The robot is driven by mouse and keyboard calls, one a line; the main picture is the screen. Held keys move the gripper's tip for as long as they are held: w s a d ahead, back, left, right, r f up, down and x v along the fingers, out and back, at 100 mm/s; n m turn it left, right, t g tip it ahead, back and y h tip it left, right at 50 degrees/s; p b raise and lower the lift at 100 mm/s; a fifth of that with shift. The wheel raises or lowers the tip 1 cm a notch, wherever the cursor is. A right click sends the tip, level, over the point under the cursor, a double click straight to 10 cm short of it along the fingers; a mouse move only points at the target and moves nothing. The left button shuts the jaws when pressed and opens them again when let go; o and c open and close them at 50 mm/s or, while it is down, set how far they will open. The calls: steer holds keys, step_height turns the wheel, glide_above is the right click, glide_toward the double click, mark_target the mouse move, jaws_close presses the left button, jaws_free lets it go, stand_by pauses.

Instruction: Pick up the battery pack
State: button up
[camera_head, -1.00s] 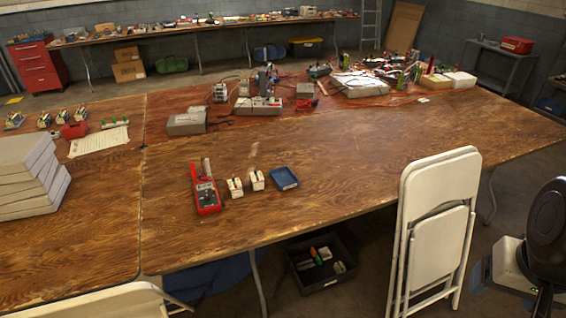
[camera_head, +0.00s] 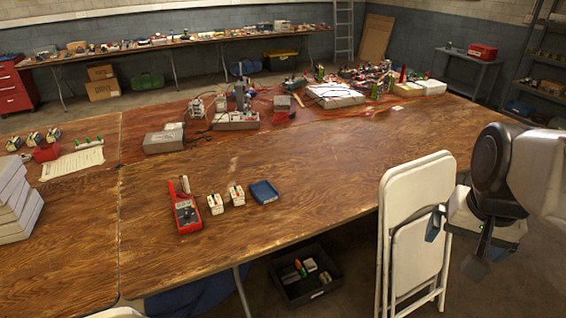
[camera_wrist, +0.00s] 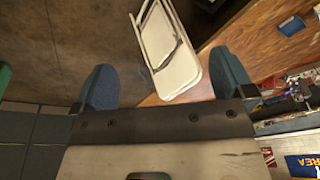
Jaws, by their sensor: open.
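Two small white blocks with dark and coloured tops, which look like battery packs, stand side by side on the wooden table: the left block (camera_head: 215,204) and the right block (camera_head: 237,195). I cannot tell which one the task means. My gripper (camera_head: 456,246) is at the right in the head view, beside the folded white chair and well away from the blocks. In the wrist view my gripper (camera_wrist: 166,82) shows two blue fingers wide apart with nothing between them. The blocks cannot be made out in the wrist view.
The folded white chair (camera_head: 410,225) stands between my gripper and the table front. A black bin (camera_head: 306,281) sits below.

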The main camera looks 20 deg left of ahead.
steer(key=w+a+f+m+g, duration=0.1)
steer(key=w+a+m, duration=0.1)
steer(key=w+a, duration=0.9)
steer(key=w+a+f+m, duration=0.1)
steer(key=w+a, duration=0.7)
steer(key=w, duration=0.6)
steer(key=m+g, duration=0.1)
steer(key=m, duration=0.4)
glide_above(237, 194)
steer(key=w, duration=0.2)
steer(key=f, duration=1.8)
steer(key=a+f, duration=0.1)
steer(key=f, duration=0.8)
steer(key=shift+w+f, duration=0.1)
steer(key=shift+f, duration=0.15)
steer(key=shift+a+f, duration=0.1)
steer(key=shift+a, duration=0.05)
steer(key=shift+f, duration=1.3)
